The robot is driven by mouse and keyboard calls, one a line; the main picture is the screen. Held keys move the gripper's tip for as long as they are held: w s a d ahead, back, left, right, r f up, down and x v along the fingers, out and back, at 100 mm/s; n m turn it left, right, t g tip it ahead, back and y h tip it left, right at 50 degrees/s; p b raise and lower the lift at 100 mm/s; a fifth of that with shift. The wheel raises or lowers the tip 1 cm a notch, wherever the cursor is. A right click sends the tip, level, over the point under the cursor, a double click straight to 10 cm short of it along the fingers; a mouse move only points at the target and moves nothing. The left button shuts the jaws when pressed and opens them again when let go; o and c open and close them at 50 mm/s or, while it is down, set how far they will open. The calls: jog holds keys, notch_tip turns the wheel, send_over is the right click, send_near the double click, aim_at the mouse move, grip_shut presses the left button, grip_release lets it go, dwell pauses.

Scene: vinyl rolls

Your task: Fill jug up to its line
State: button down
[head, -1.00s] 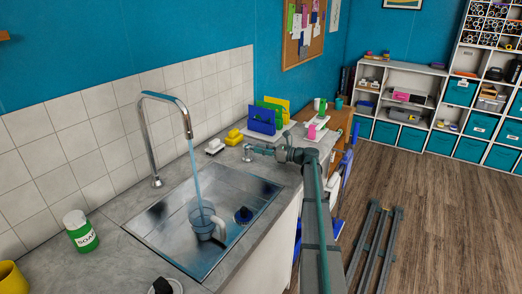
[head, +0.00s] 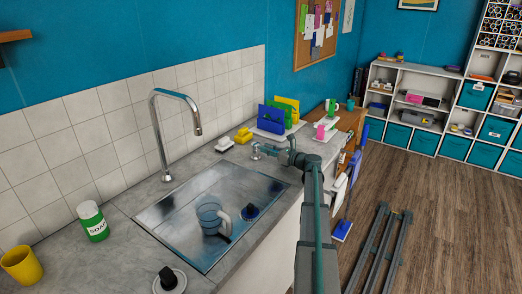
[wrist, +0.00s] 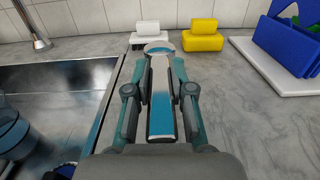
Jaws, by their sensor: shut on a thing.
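The clear bluish jug (head: 209,215) stands upright in the steel sink, its handle to the right. Its fill line and water level are too small to tell. Part of the jug also shows at the left edge of the wrist view (wrist: 14,132). The tall chrome tap (head: 157,130) arches over the sink, and no water runs from its spout. My gripper (head: 263,150) is at the counter beyond the sink's right end.
A dark plug (head: 249,212) lies in the sink beside the jug.

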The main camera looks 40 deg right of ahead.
jog(key=c, duration=1)
grip_release()
jog(key=shift+s, duration=0.1)
jog(key=v, duration=1.2)
